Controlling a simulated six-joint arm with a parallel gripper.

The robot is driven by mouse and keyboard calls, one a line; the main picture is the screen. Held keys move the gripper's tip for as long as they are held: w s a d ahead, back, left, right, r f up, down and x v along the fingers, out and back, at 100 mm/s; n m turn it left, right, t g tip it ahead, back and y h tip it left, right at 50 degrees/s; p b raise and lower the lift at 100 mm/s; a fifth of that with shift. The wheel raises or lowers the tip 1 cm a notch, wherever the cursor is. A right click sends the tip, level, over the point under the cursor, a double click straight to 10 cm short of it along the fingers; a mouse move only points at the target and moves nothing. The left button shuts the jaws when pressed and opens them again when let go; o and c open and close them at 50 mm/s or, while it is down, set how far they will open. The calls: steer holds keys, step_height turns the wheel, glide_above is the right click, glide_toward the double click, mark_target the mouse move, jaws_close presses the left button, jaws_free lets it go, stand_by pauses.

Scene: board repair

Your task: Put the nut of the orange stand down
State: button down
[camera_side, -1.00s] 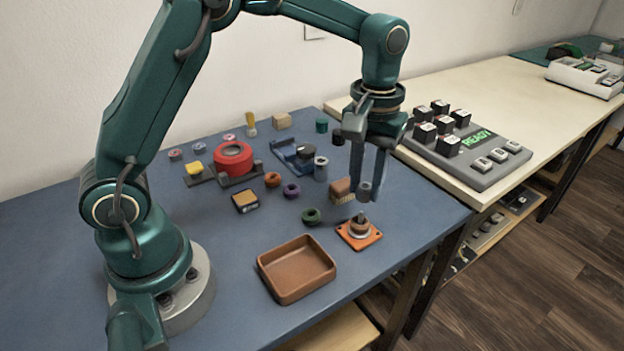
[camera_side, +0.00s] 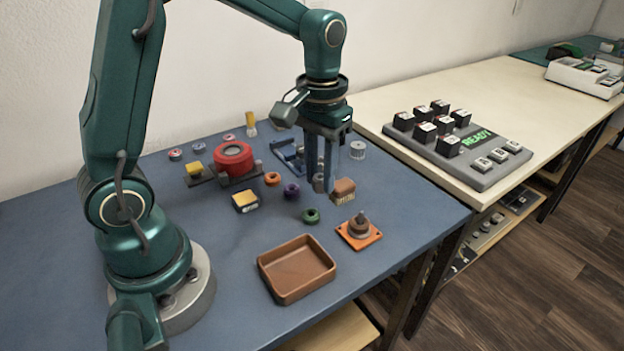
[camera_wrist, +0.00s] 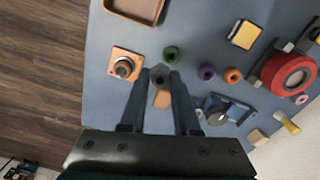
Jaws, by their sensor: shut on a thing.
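The orange stand (camera_side: 358,238) is a square plate near the table's right front edge. It has an upright post with a brown ring around it and a bare tip above; it also shows in the wrist view (camera_wrist: 122,66). My gripper (camera_side: 322,188) is shut on the small grey nut (camera_side: 319,183), held low between the fingertips. In the wrist view the nut (camera_wrist: 160,73) sits between the fingertips. It is left of and behind the stand, beside a brown block (camera_side: 344,187). I cannot tell whether the nut touches the table.
A brown tray (camera_side: 275,290) lies in front. A green ring (camera_side: 311,215), a purple ring (camera_side: 291,191) and an orange ring (camera_side: 272,179) lie left of my gripper. A blue holder (camera_side: 287,158) stands behind it. Clear table lies between the green ring and the stand.

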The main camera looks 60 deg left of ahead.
steer(key=s+a+r+n, duration=0.2)
steer(key=s+a+n, duration=0.5)
steer(key=s+a, duration=0.8)
glide_above(265, 231)
step_height(265, 231, down, 7)
steer(key=shift+r, duration=0.15)
steer(key=shift+f+n, duration=0.3)
steer(key=shift+f, duration=1.6)
steer(key=shift+f, duration=0.1)
steer(key=c, duration=0.6)
jaws_free()
steer(key=shift+c, duration=0.2)
